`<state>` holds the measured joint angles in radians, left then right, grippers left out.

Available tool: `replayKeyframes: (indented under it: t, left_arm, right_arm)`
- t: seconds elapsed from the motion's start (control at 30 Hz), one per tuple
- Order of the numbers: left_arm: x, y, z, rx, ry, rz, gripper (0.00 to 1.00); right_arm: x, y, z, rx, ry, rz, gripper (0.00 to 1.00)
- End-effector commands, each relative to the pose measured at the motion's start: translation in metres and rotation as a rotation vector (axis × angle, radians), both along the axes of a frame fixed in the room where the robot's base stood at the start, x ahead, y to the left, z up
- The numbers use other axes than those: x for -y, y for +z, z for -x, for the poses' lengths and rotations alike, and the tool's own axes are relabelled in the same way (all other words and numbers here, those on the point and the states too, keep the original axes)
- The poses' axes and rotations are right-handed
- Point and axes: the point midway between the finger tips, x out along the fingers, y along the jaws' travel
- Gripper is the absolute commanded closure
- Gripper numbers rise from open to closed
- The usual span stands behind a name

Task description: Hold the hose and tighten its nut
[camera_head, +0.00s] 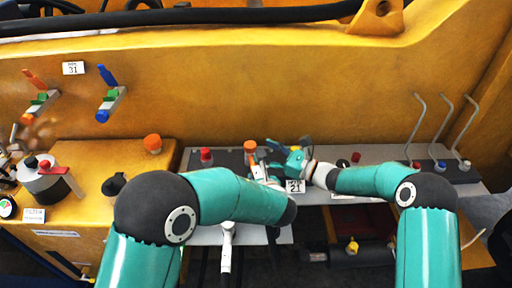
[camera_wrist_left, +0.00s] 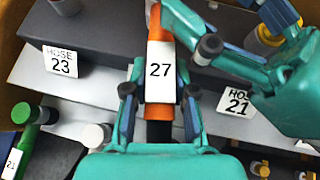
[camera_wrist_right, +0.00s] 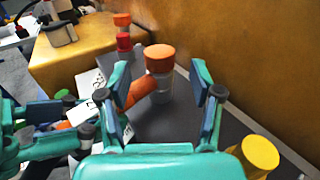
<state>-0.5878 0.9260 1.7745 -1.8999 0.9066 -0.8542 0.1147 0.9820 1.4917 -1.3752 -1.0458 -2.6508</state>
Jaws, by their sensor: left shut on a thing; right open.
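The orange hose with a white "27" tag (camera_wrist_left: 160,70) runs between the fingers of my left gripper (camera_wrist_left: 160,100), which is shut on it. The same hose (camera_wrist_right: 140,92) rises to an orange nut (camera_wrist_right: 160,57) on a grey fitting in the right wrist view. The nut (camera_head: 250,146) also shows in the head view. My right gripper (camera_wrist_right: 160,88) is open, its fingers apart on either side of the nut's picture position; I cannot tell the depth gap. My left gripper (camera_head: 262,173) is partly hidden by its own arm in the head view.
A red cap (camera_head: 206,155) and a yellow cap (camera_wrist_right: 260,153) stand along the dark shelf. Plates read "HOSE 23" (camera_wrist_left: 62,60) and "HOSE 21" (camera_wrist_left: 237,103). Hooked rods (camera_head: 418,130) stand at right. A yellow wall (camera_head: 300,90) closes off the back. Both grippers are close together.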

Motion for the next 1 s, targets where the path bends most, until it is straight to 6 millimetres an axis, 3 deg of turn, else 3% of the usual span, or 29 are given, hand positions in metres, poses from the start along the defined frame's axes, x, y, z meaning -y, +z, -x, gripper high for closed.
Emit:
replayKeyframes:
  t: [0.23,0.63,1.0]
  left_arm:
    - [0.000,0.002,-0.001,0.003,0.001,0.000,1.00]
    - [0.000,0.002,-0.001,0.003,0.001,0.000,1.00]
    - [0.000,0.002,-0.001,0.003,0.001,0.000,1.00]
  right_arm:
    - [-0.028,0.000,-0.017,0.000,0.001,0.000,0.35]
    - [-0.033,0.000,-0.021,-0.001,-0.001,-0.001,0.37]
    - [-0.032,0.000,-0.021,0.000,-0.002,0.000,0.95]
